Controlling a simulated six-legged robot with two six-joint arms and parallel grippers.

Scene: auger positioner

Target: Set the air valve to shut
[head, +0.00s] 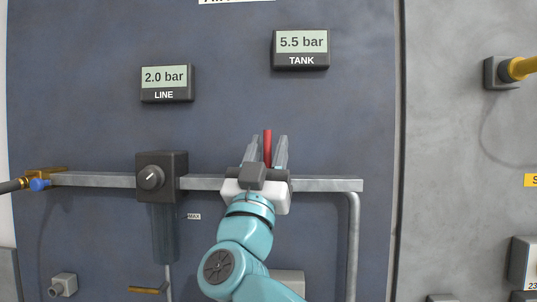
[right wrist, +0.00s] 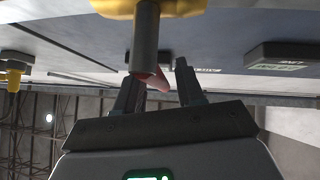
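The air valve's red lever (head: 267,146) points up, nearly vertical, in front of the blue panel in the head view. My right gripper (head: 268,139) is open, with one finger on each side of the lever and gaps showing. The valve body is hidden behind the gripper. In the right wrist view, the red lever (right wrist: 160,83) shows between the two spread fingers, partly behind a grey cylinder (right wrist: 146,40) that hangs from a yellow part. I cannot tell whether either finger touches it. My left gripper is not in view.
A grey pipe (head: 325,185) crosses the panel (head: 100,40) behind my gripper. The LINE display (head: 166,83) reads 2.0 bar; the TANK display (head: 301,49) reads 5.5 bar.

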